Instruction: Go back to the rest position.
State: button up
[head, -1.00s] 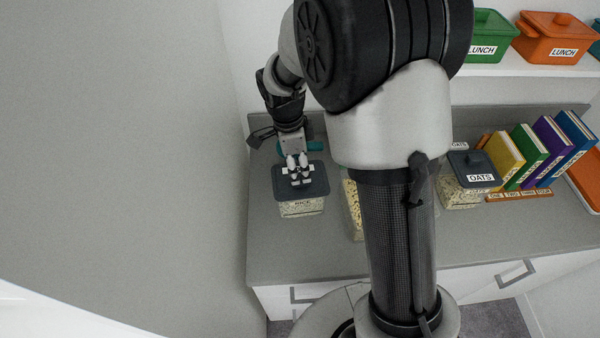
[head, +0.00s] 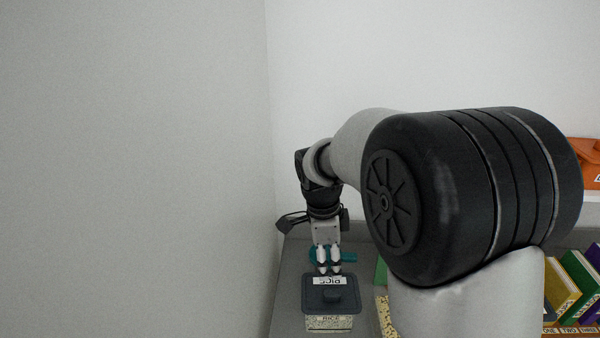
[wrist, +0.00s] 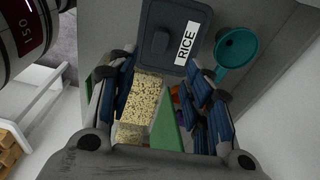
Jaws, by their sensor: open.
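My gripper (head: 328,270) is open and empty, pointing down just above the rice jar's dark lid. The lid's knob (head: 332,297) shows clear below the fingertips.
A teal round-ended utensil (wrist: 237,46) lies beside the jar. A second grain-filled container (head: 387,316) is right of it, partly hidden by my arm. Books (head: 577,280) and an orange box (head: 583,158) are at the right. A wall (head: 135,170) closes the left side.

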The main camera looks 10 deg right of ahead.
jog(key=s+d+r+n+t+b, duration=0.2)
jog(key=s+r+n+t+b, duration=0.3)
jog(key=s+n, duration=0.6)
jog(key=s+f+n+y+b, duration=0.1)
jog(key=s+n+b, duration=0.1)
jog(key=s+n, duration=0.6)
jog(key=shift+s+f, duration=0.2)
jog(key=shift+s, duration=2)
